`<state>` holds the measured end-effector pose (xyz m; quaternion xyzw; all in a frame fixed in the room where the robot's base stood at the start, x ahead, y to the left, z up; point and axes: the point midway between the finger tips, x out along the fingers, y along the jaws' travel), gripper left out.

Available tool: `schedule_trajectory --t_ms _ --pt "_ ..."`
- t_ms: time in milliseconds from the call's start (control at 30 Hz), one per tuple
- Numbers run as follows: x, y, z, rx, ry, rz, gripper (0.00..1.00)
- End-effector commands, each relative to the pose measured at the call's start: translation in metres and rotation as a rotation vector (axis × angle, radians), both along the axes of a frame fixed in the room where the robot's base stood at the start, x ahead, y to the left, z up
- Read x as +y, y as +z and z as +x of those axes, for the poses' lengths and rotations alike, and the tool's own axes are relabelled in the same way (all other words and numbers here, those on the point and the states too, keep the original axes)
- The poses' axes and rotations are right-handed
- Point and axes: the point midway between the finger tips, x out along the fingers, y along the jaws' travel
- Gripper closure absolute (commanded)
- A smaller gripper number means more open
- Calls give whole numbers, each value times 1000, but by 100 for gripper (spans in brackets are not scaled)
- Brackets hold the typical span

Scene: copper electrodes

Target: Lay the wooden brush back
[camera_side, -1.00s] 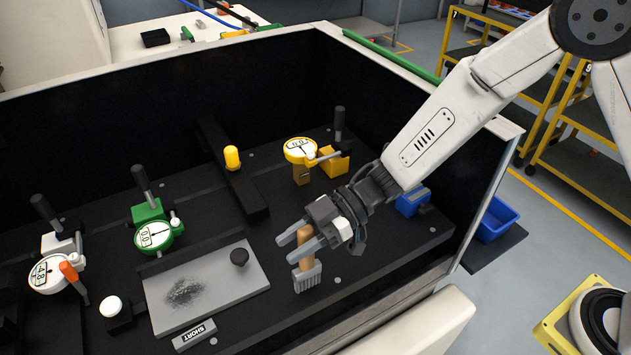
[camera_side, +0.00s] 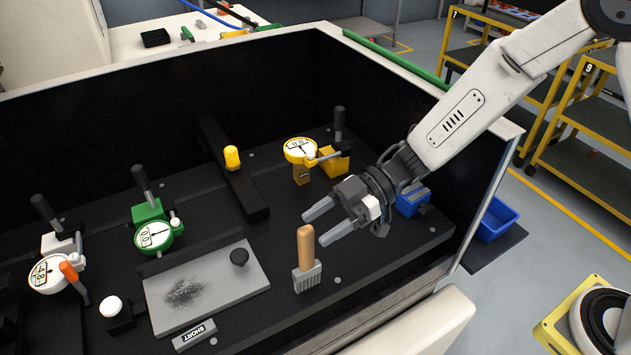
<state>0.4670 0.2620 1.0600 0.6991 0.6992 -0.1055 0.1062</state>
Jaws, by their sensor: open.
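The wooden brush (camera_side: 306,261) has a tan handle and a grey, bristled head. It rests on the black work surface in the middle right of the view, handle toward the back and head toward the front. My gripper (camera_side: 312,227) is open and empty. Its two grey fingers point left, above and behind the brush handle, and look apart from it. The near finger's tip is close to the handle's top in the picture; the exact gap cannot be told.
A grey plate (camera_side: 240,285) with dark powder and a black knob lies left of the brush. A yellow gauge (camera_side: 299,150), green gauge (camera_side: 153,236) and white gauge (camera_side: 48,273) stand around. A blue block (camera_side: 412,201) sits behind my gripper. Dark walls (camera_side: 90,135) enclose the surface.

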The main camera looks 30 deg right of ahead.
Motion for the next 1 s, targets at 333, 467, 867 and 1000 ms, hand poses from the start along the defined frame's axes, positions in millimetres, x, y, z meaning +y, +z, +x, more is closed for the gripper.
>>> schedule_trajectory --t_ms 333,467,867,1000 --pt "-48 15 0 0 -4 1 39" --pt "-58 18 0 0 -2 1 39" --pt "-64 20 0 1 0 1 39" --pt "-64 20 0 1 0 1 39"
